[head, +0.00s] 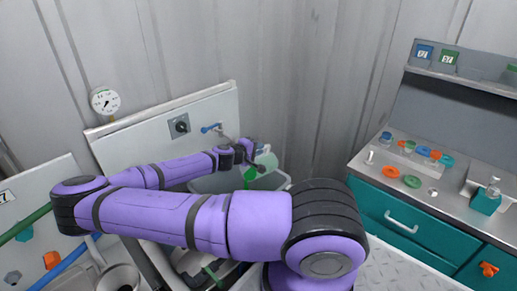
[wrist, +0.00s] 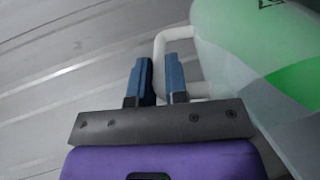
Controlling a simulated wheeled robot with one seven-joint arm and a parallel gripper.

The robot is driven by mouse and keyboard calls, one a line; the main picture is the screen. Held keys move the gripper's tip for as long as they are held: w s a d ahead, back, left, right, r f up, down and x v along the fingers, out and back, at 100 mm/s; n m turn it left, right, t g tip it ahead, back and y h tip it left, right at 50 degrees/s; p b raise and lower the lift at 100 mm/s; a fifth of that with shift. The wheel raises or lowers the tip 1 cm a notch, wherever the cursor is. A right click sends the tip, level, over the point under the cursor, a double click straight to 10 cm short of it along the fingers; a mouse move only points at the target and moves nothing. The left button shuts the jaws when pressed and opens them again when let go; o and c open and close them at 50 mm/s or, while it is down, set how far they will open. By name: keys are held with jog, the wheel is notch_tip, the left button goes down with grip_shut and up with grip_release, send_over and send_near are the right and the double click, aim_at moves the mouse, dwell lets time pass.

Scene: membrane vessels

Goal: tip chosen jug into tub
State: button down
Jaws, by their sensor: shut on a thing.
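The jug (head: 267,159) is pale, with a bright green part (head: 250,176), and is partly hidden behind my arm in the head view. In the wrist view the jug (wrist: 225,45) fills the right side; it shows a green area and a dark mark at its top edge. My gripper (wrist: 159,75) has its blue fingers shut on the jug's white handle (wrist: 166,38). The jug looks tilted, held above the grey tub (head: 281,182). My arm hides the tub's front and inside. I cannot tell whether the green below the jug is liquid or part of the jug.
A white panel with a dark knob (head: 180,126) and a blue-handled tap (head: 210,128) stands behind the tub. A round gauge (head: 104,101) is on the wall.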

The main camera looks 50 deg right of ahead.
jog(key=shift+w+a+f+h, duration=0.1)
jog(key=shift+a+f+h, duration=0.15)
jog(key=shift+a, duration=0.35)
jog(key=shift+a+f+h, duration=0.15)
jog(key=shift+a+h, duration=0.2)
jog(key=shift+a, duration=0.3)
jog(key=shift+w+a+f+h, duration=0.1)
jog(key=shift+a+f+h, duration=0.15)
jog(key=shift+a, duration=0.35)
jog(key=shift+a+h, duration=0.15)
jog(key=shift+h, duration=0.1)
jog(key=shift+a+f+h, duration=0.2)
jog(key=shift+a+h, duration=0.2)
jog(key=shift+a, duration=0.1)
jog(key=shift+a+f+h, duration=0.15)
jog(key=shift+a+h, duration=0.25)
jog(key=shift+a, duration=0.2)
jog(key=shift+a+r+h, duration=0.1)
jog(key=shift+a+h, duration=0.9)
jog(key=shift+a, duration=0.1)
jog(key=shift+a, duration=0.1)
